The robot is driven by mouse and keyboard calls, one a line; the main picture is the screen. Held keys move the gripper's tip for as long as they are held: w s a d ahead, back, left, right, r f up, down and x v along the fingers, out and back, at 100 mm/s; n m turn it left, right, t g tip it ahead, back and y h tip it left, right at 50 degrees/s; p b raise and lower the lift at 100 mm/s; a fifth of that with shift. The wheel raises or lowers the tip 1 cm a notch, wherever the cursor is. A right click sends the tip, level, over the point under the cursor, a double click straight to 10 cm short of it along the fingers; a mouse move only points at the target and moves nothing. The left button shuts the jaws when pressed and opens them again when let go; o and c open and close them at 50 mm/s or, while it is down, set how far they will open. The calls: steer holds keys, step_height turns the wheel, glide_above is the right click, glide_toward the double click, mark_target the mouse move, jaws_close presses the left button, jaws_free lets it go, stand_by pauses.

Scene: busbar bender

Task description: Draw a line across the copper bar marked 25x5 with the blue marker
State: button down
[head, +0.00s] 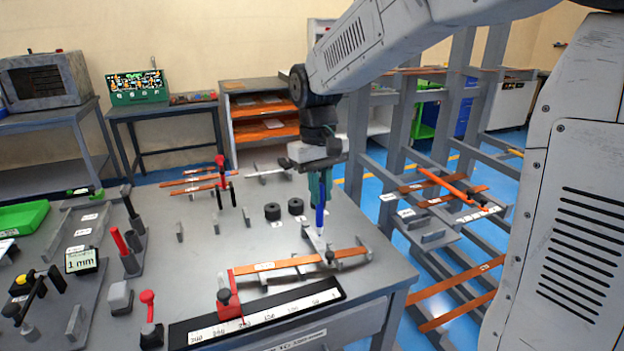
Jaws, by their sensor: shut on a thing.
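My gripper (320,187) points down over the right part of the grey table and is shut on the blue marker (320,218). The marker is upright with its tip low, just behind the copper bar (290,262). Whether the tip touches anything cannot be told. The bar lies across a grey holder near the table's front right, with a white label on it that is too small to read. No drawn line can be made out on the bar.
A black ruler strip (258,317) and a red stop (229,295) are in front of the bar. Two black cylinders (283,210) stand behind it. Red-handled tools and a 1 mm display (82,260) are at left. A rack with copper bars (440,190) stands at right.

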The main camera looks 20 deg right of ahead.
mark_target(322, 222)
steer(key=shift+f, duration=2.85)
steer(key=shift+s, duration=0.1)
steer(key=shift+f, duration=0.6)
steer(key=shift+s, duration=0.15)
stand_by(0.3)
steer(key=shift+w, duration=1.4)
stand_by(2.1)
steer(key=shift+r, duration=0.15)
